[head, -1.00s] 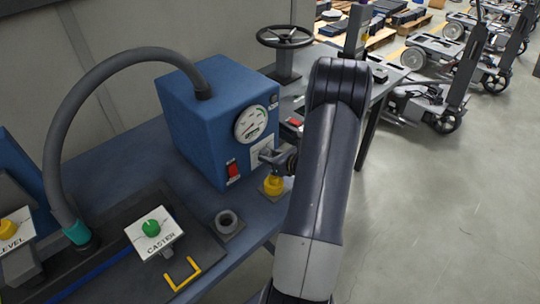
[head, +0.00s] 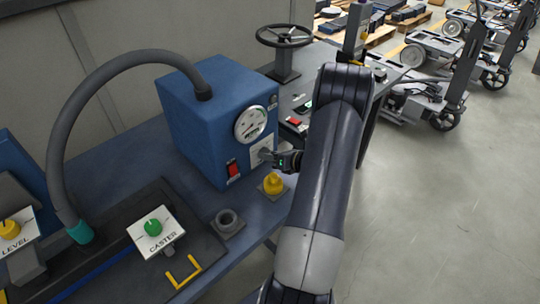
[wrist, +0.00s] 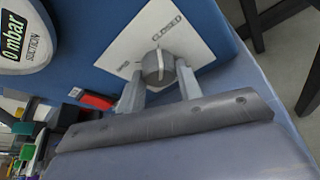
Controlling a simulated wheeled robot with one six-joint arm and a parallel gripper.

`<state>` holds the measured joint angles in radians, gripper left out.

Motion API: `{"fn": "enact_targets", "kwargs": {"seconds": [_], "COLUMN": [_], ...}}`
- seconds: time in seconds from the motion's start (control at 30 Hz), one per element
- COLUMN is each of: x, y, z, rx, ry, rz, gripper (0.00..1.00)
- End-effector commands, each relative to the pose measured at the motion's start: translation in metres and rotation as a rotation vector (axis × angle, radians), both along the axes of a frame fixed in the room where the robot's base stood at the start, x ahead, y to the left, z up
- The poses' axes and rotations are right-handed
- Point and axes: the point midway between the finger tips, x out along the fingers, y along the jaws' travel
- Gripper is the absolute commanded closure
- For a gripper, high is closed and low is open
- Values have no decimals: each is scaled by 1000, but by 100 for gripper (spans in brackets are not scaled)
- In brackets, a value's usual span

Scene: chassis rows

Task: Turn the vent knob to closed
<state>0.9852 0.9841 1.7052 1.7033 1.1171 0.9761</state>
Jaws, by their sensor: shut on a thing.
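The grey vent knob (wrist: 158,67) sits on a white plate (wrist: 199,44) on the blue box (head: 207,130). In the wrist view the word CLOSED is at the plate's upper right; a smaller label at its left is too small to read. A pale mark shows at the knob's upper edge, near the CLOSED side. My gripper (wrist: 159,78) is shut on the knob, one finger on each side. In the head view my gripper (head: 269,157) reaches the box's front face from the right, and the knob is mostly hidden behind it.
A red switch (head: 233,169) and a round gauge (head: 250,124) are on the same face. A yellow knob (head: 273,183) stands just below my gripper. A handwheel (head: 285,37) is behind. A grey hose (head: 60,120) arches at the left. Open floor lies right.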

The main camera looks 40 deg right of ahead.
Motion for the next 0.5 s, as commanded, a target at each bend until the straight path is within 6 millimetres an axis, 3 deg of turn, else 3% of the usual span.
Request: {"fn": "enact_targets", "kwargs": {"seconds": [0.17, 0.2, 0.43, 0.5], "x": [0, 0, 0, 0], "y": [0, 0, 0, 0], "z": [0, 0, 0, 0], "rx": [1, 1, 1, 0], "ry": [0, 0, 0, -1], "rz": [-2, -2, -2, -1], "gripper": [89, 63, 45, 45]}}
